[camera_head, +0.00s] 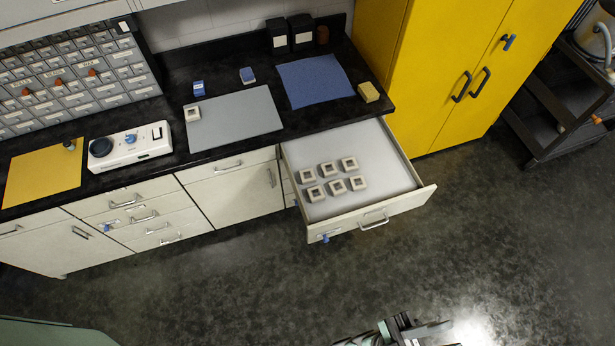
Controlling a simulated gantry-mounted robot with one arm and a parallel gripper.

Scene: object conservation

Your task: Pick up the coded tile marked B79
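Several small pale square tiles with dark centres (332,179) lie in two rows in the open white drawer (385,150). One similar pale square piece (192,113) sits at the left edge of the grey mat (238,122) on the counter. No marking is legible at this size, so I cannot tell which one is B79. My gripper (400,332) shows only partly at the bottom edge, over the floor, well apart from the drawer and counter. I cannot make out its fingers.
The drawer juts out from the black counter (240,156), beside a yellow cabinet (460,60). On the counter are a blue mat (313,81), a yellow block (369,92), small blue boxes (247,75) and a white device (130,147). Open floor (250,280) lies in front.

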